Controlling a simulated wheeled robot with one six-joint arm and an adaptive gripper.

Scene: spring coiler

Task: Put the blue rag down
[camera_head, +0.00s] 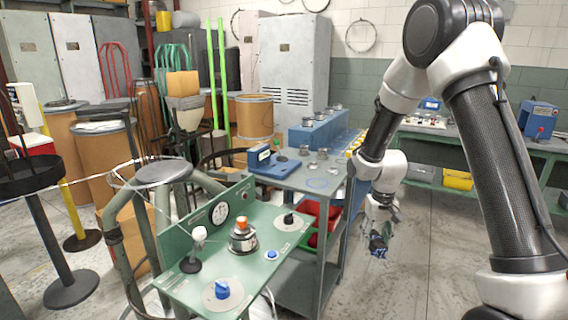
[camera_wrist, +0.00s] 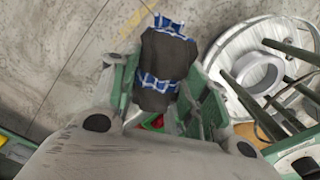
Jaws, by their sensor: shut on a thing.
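The blue rag (camera_wrist: 168,25) has a blue-and-white checked pattern. In the wrist view it shows above, between and beside the dark finger pads of my gripper (camera_wrist: 163,72), which is shut on it. In the head view, my gripper (camera_head: 379,236) hangs right of the grey cart, above the concrete floor, with the rag (camera_head: 377,246) as a small blue patch at its end. The rag looks clear of any surface, though its lower end is hard to make out. Much of the rag is hidden by the fingers.
A green control panel (camera_head: 185,285) with knobs and a gauge stands in front, left of my arm. Behind it, a cart top (camera_head: 325,172) carries a blue device (camera_head: 274,163). A workbench (camera_head: 470,139) with a yellow bin (camera_head: 458,180) stands at right. The floor (camera_head: 425,260) between is open.

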